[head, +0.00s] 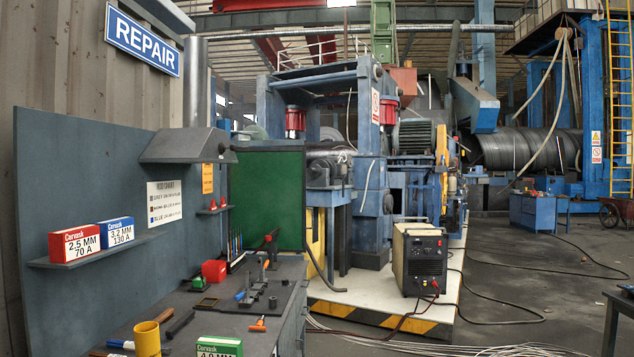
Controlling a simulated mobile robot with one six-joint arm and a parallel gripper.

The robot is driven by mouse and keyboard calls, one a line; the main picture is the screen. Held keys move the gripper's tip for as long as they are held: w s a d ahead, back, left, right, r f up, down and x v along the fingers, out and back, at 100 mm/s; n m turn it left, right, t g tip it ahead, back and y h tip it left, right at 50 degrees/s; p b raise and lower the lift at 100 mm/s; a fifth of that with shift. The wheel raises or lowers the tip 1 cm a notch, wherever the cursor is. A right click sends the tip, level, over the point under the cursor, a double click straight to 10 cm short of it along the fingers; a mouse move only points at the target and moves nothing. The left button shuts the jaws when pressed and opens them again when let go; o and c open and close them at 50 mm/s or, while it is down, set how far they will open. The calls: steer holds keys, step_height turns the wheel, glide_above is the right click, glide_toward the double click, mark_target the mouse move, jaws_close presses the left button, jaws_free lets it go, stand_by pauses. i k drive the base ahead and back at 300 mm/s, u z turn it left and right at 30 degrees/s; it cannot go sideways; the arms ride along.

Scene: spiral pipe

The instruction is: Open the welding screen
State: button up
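The welding screen (270,198) is a dark green rectangular panel in a dark frame. It stands upright at the far end of the workbench, below and right of the grey hood. It faces me nearly flat on and hides part of the machinery behind it. A handle on it cannot be made out. My gripper and arm do not show in the head view.
The workbench (190,318) holds a yellow cup (147,339), a green box (219,347) and several tools. A shelf carries red (75,242) and blue (117,232) boxes. A welding machine (420,260) stands right of the screen. Cables cross the floor; open floor lies right.

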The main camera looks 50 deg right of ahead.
mark_target(267, 185)
steer(key=u, duration=0.15)
steer(key=k, duration=0.2)
steer(key=z, duration=3)
steer(key=i, duration=1)
steer(key=u, duration=0.15)
steer(key=i, duration=0.85)
steer(key=u, duration=0.45)
steer(key=i, duration=0.75)
steer(key=u, duration=0.3)
